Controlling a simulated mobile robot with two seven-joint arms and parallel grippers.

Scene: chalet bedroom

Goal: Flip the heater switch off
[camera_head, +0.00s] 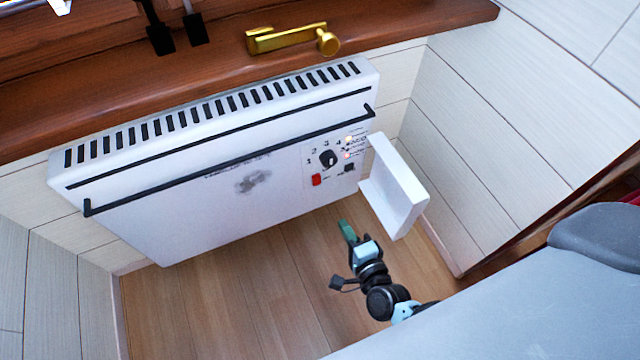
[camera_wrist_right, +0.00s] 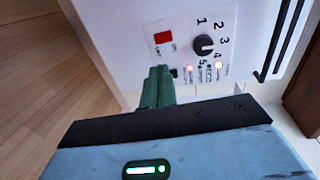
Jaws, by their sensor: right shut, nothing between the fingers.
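The white heater (camera_head: 220,200) hangs on the wall below a wooden sill. Its control panel at the right end has a red switch (camera_head: 316,180), a black knob (camera_head: 327,158) and a small black switch (camera_head: 349,168). Small lights on the panel glow. The red switch (camera_wrist_right: 163,38) and the knob (camera_wrist_right: 204,45) also show in the right wrist view. I cannot tell the red switch's position. My right gripper (camera_head: 346,230), with green fingers, is shut and empty, below the panel in the head view. Its fingertips (camera_wrist_right: 159,70) appear just below the red switch in the wrist view. My left gripper is not in view.
A white angled panel (camera_head: 398,185) stands right of the controls, close to my right gripper. A black rail (camera_head: 220,160) runs along the heater front. A brass handle (camera_head: 293,39) is at the sill. Wooden floor (camera_head: 220,300) is clear. A grey-blue surface (camera_head: 500,310) fills the lower right.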

